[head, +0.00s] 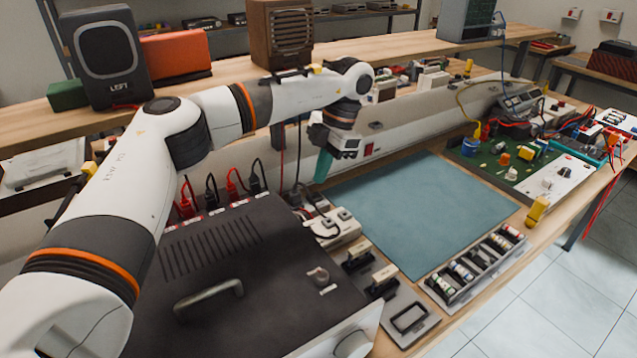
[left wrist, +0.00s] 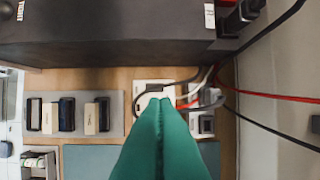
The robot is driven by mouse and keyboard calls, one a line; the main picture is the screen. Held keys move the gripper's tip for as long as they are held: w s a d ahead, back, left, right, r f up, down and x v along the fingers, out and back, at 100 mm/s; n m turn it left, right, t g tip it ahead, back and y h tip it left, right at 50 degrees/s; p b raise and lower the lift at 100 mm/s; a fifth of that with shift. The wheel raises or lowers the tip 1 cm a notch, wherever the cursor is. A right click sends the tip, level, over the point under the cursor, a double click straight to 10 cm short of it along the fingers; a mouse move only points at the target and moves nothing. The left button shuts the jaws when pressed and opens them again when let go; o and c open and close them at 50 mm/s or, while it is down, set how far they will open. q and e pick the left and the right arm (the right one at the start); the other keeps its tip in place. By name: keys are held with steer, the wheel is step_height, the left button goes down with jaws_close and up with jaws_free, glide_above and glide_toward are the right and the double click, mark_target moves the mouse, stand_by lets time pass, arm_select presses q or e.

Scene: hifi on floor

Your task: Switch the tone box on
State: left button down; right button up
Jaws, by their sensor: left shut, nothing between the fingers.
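No readable label marks the tone box, so I cannot tell for certain which thing it is. A small white unit (head: 338,230) with cables and small raised parts stands just right of a large dark box (head: 215,260). In the left wrist view this white unit (left wrist: 143,88) is partly hidden behind my fingertips. My left gripper (head: 321,178) has teal fingers pointing down, above the bench behind the white unit. Its fingers (left wrist: 160,102) are together and empty in the left wrist view. Whether they touch anything I cannot tell. My right gripper is out of view.
Red and black plugs (head: 232,183) with cables rise behind the dark box, close to my left arm. A blue-green mat (head: 425,205) lies clear to the right. Parts on grey plates (head: 408,318), a component tray (head: 475,268) and a green circuit board (head: 515,160) surround it.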

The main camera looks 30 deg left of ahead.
arm_select(q)
steer(key=p, duration=0.2)
glide_toward(311, 227)
steer(key=f, duration=0.1)
steer(key=s+a+f, duration=0.1)
steer(key=f, duration=0.1)
steer(key=s+a+f, duration=0.1)
steer(key=f, duration=0.1)
steer(key=shift+s, duration=0.15)
steer(key=shift+f, duration=0.55)
